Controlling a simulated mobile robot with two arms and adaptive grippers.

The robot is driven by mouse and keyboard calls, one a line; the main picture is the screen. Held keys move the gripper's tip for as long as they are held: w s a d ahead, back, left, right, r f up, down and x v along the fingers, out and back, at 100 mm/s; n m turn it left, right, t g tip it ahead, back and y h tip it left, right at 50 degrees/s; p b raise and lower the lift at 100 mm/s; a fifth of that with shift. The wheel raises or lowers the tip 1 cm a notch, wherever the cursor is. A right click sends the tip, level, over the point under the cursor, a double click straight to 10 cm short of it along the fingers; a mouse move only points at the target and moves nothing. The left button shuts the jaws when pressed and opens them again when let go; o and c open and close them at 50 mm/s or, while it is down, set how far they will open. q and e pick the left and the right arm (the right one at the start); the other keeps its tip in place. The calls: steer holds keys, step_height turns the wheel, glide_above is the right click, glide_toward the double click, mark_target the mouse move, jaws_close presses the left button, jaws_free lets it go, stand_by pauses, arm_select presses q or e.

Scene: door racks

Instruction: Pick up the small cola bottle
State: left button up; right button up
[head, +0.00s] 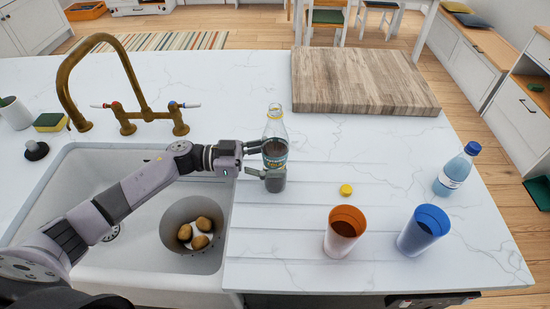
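The small cola bottle (274,128) stands upright on the white counter, right of the sink. It is clear, with dark liquid, a dark label and a yellow ring at its neck. My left gripper (266,161) reaches it from the left at the height of its lower half. One finger passes in front of the bottle and the other goes to its far side, partly hidden by it. I cannot tell whether the fingers press on the bottle or stand just clear of it. My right gripper is not in view.
A yellow cap (346,190), an orange cup (344,231), a blue cup (422,230) and a blue-capped water bottle (456,170) stand to the right. A wooden board (360,80) lies behind.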

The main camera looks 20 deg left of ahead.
arm_select(q)
jaws_close()
stand_by(0.5)
steer(key=shift+r, duration=0.15)
steer(key=shift+r+b, duration=0.75)
steer(key=shift+r, duration=9.05)
